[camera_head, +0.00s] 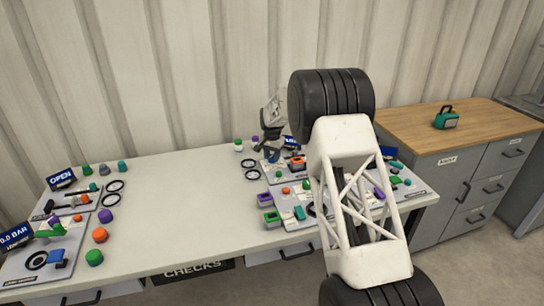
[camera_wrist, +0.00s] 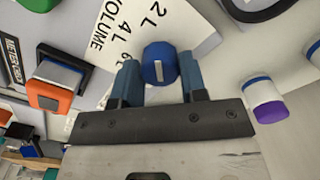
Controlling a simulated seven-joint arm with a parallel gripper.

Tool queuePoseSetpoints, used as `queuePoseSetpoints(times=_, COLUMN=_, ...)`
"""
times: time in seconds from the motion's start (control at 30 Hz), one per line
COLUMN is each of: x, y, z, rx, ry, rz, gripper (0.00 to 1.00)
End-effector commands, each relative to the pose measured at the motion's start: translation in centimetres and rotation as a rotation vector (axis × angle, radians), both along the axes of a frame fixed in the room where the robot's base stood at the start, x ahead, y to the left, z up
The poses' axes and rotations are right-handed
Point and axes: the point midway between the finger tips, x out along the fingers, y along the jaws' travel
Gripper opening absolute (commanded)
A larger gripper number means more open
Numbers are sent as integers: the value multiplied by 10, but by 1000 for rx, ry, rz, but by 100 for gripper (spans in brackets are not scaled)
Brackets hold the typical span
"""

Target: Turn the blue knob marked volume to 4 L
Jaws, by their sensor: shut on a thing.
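The blue knob (camera_wrist: 160,55) with a white pointer line is between the two blue fingers of my gripper (camera_wrist: 159,76) in the wrist view. The fingers are shut on it, one on each side. A white label plate (camera_wrist: 128,38) beside it reads VOLUME, 2 L, 4 L and part of 6 L. The pointer line runs nearly straight up and down in the picture; I cannot tell which mark it points to. In the head view my gripper (camera_head: 272,150) is at the back of the table, and the knob is hidden there.
An orange square button (camera_wrist: 48,95) is left of my gripper, and a purple-ended cylinder (camera_wrist: 265,100) is right. The white table (camera_head: 190,200) carries panels with knobs at left and right; its middle is clear. A wooden-topped cabinet (camera_head: 415,125) stands at right.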

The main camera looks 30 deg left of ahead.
Motion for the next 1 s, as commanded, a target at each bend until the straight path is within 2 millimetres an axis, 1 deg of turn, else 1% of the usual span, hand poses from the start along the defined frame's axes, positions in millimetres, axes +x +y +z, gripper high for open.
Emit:
queuePoseSetpoints(times=0.27, x=0, y=0, z=0, rx=0, ry=1, rz=140, gripper=16)
queuePoseSetpoints(times=0.8, x=0, y=0, z=0, rx=0, ry=1, rz=602, gripper=16)
queuePoseSetpoints(times=1.0, x=0, y=0, z=0, rx=0, ry=1, rz=734, gripper=16)
